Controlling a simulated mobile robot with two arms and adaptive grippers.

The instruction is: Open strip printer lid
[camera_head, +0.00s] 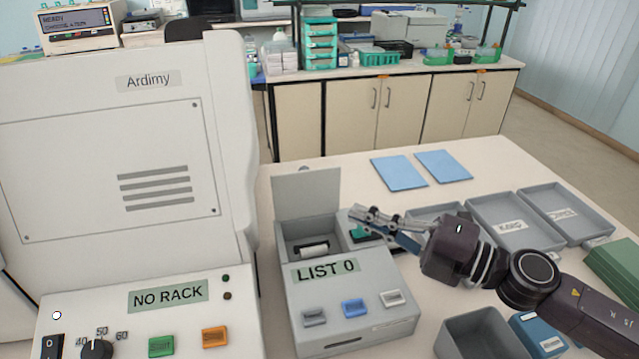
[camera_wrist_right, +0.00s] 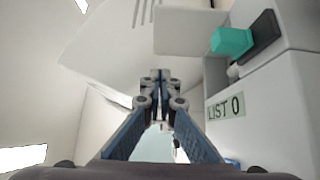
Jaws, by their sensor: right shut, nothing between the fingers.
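The strip printer (camera_head: 345,290) is a grey box labelled LIST 0, standing on the table in the head view. Its lid (camera_head: 307,195) stands upright at the back left, and the bay under it is uncovered, with a white roll (camera_head: 314,249) inside. A teal button or block (camera_head: 361,231) sits at the top right of the printer. My right gripper (camera_head: 358,214) is shut and empty, just above and behind that teal part. In the right wrist view the fingers (camera_wrist_right: 161,75) are together, with the printer (camera_wrist_right: 262,95) to their right. My left gripper is not in view.
A large white machine (camera_head: 120,150) marked Ardimy stands left of the printer. Grey trays (camera_head: 517,247) and an empty grey bin (camera_head: 478,335) lie to the right. Two blue mats (camera_head: 398,173) lie at the back, with clear table around them.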

